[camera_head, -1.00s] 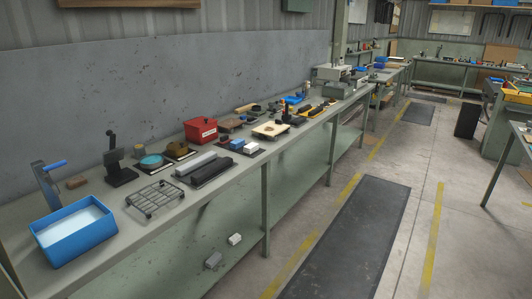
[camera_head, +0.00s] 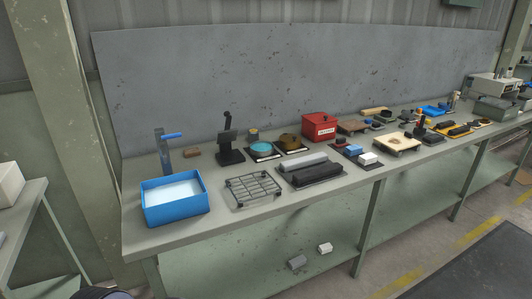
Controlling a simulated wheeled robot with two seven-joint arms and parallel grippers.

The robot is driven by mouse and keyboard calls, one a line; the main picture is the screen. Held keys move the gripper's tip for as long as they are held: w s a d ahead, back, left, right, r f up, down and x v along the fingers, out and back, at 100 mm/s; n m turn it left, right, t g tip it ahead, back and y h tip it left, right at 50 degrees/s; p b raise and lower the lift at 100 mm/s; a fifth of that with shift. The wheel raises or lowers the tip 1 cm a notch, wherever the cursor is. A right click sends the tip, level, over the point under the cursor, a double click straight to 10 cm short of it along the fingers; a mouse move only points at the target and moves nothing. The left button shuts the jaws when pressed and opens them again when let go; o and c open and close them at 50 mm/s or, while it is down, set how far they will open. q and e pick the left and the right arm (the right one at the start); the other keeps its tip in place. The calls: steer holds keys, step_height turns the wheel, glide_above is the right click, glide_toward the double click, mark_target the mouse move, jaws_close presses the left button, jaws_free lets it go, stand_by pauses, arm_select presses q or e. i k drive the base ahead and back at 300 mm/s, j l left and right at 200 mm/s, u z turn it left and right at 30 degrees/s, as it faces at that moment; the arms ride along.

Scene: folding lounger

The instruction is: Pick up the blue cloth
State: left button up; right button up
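I cannot make out a blue cloth for certain. A small blue item (camera_head: 353,150) lies beside a white block (camera_head: 369,158) on a dark mat on the long workbench. A blue bin (camera_head: 176,214) with whitish contents stands at the bench's left end. Neither of my grippers is in view.
The green-grey workbench (camera_head: 226,227) carries a wire rack (camera_head: 253,189), a black stand (camera_head: 229,150), a teal disc (camera_head: 261,146), grey and black bars, and a red box (camera_head: 319,127). Two small blocks lie on the lower shelf (camera_head: 385,262). Another bench stands at the far left.

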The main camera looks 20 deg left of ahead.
mark_target(352, 151)
steer(key=i+u, duration=0.15)
steer(key=u, duration=0.2)
steer(key=i+l+u, duration=0.15)
steer(key=u, duration=0.2)
steer(key=i+l+u, duration=0.1)
steer(key=u, duration=0.3)
steer(key=i+l, duration=0.2)
steer(key=l, duration=0.15)
steer(key=i+l+u, duration=0.15)
steer(key=l, duration=0.2)
steer(key=i+l, duration=0.25)
steer(key=i+l+u, duration=0.1)
steer(key=l, duration=0.35)
steer(key=i+l, duration=0.2)
steer(key=l, duration=0.15)
steer(key=i+l+u, duration=0.15)
steer(key=l, duration=0.25)
steer(key=i+l, duration=0.2)
steer(key=l, duration=0.2)
steer(key=i+l+u, duration=0.1)
steer(key=l, duration=0.3)
